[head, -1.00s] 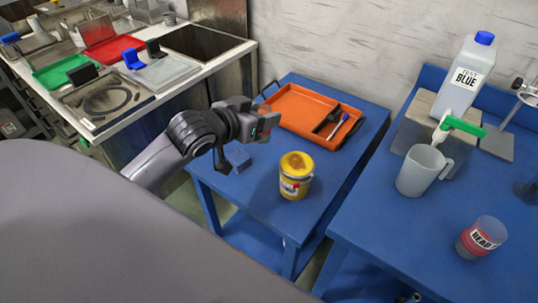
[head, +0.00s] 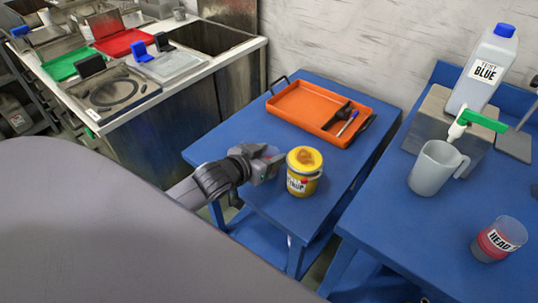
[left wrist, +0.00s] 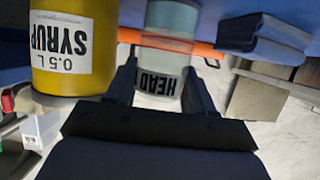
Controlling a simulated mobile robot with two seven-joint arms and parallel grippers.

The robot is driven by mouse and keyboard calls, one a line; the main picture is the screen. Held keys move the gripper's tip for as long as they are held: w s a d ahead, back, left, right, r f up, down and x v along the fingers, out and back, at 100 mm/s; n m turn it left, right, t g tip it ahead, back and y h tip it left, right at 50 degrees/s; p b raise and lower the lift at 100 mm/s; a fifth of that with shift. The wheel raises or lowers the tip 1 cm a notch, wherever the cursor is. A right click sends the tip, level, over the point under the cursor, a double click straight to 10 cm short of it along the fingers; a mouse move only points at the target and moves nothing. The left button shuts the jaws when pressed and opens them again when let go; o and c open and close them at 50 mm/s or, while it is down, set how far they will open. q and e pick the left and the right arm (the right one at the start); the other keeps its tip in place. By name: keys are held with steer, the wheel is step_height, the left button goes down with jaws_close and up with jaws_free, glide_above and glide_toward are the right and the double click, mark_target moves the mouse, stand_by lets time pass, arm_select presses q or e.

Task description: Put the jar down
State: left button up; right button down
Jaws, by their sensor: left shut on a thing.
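My left gripper (head: 270,162) is low over the near-left part of the small blue table (head: 232,130), just left of the yellow syrup tin. In the left wrist view the gripper (left wrist: 165,88) is shut on a clear jar (left wrist: 168,48) with a white label reading HEAD and grey-blue contents. That view is upside down, with the table at its top. The jar's base is close to the tabletop; I cannot tell whether it touches. In the head view the jar is mostly hidden by the gripper. My right gripper is not in view.
The yellow syrup tin (head: 304,172) stands close beside the gripper. An orange tray (head: 300,97) with tools lies behind. A folded blue thing (left wrist: 262,40) shows in the wrist view. The right table holds a grey jug (head: 433,170) and a red-filled jar (head: 497,240).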

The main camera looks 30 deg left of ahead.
arm_select(q)
steer(key=o, duration=0.9)
steer(key=shift+f, duration=0.1)
steer(key=shift+c, duration=0.2)
steer(key=shift+s+r, duration=0.2)
steer(key=shift+r, duration=0.05)
steer(key=d+p+v, duration=0.1)
steer(key=v, duration=1)
steer(key=s+d+f+g, duration=0.1)
steer(key=s+d+f, duration=0.3)
steer(key=f, duration=0.4)
steer(key=s+d+f+m+g+h, duration=0.1)
steer(key=s+d+f, duration=0.3)
steer(key=f, duration=0.4)
steer(key=shift+s+d+m+g, duration=0.3)
steer(key=shift+s+d+g, duration=0.15)
steer(key=shift+d, duration=0.25)
